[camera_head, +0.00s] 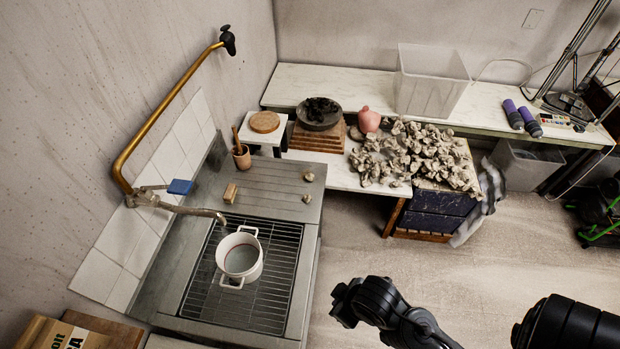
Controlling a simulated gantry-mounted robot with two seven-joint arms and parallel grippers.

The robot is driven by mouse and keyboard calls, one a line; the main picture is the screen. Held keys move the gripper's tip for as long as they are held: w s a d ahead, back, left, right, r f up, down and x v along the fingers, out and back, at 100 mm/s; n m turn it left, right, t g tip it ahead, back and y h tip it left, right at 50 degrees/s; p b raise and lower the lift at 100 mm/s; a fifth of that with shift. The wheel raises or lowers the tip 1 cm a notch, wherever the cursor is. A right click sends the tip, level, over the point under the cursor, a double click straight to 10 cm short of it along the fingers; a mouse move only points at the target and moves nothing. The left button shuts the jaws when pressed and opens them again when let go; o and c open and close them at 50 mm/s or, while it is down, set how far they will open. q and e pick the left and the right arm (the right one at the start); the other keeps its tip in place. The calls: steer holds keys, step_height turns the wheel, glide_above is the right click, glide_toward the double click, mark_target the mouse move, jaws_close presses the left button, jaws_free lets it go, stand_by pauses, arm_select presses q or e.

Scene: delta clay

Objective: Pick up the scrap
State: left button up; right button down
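Two small pale lumps, which look like clay scraps, lie apart on the right side of the metal drainboard: one scrap (308,177) farther back, the other scrap (306,198) closer to the front. A large heap of similar grey-beige pieces (415,155) covers the worktop to the right. I cannot tell which piece the task names. My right arm comes in from the lower right, and its dark end (345,302) is over the floor, right of the sink and apart from all the pieces. Its fingers are too unclear to read. My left gripper is out of view.
A white two-handled pot (240,258) stands on the sink's grating under a brass tap. A wooden block (230,193) and a cup of tools (241,157) are on the drainboard. A clear bin (430,80) stands on the back shelf.

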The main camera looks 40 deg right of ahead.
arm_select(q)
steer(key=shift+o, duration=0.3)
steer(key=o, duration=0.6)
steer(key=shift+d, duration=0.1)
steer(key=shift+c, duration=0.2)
